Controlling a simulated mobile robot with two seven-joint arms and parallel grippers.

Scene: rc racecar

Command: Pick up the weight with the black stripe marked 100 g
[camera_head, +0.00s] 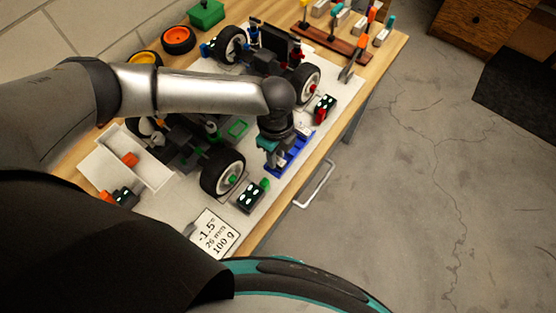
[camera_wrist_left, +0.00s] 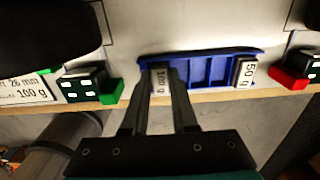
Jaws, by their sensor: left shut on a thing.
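A weight with a label reading 100 g (camera_wrist_left: 160,80) stands in the left end of the blue tray (camera_wrist_left: 207,70) in the left wrist view. My left gripper (camera_wrist_left: 162,98) is shut on it, with a finger on either side. Its stripe cannot be told clearly. A second weight, marked 50 g (camera_wrist_left: 244,73), stands at the tray's right end; the compartments between them look empty. In the head view my left gripper (camera_head: 268,150) reaches down at the blue tray (camera_head: 293,160), and the held weight is hidden there. My right gripper is not in view.
The race car's wheel (camera_head: 223,173) stands close left of the tray. Black gauges with green (camera_head: 250,197) and red (camera_head: 325,109) parts flank it. A card reading -1.5°, 26 mm, 100 g (camera_head: 214,236) lies near the table's front. A tool rack (camera_head: 330,40) stands at the back.

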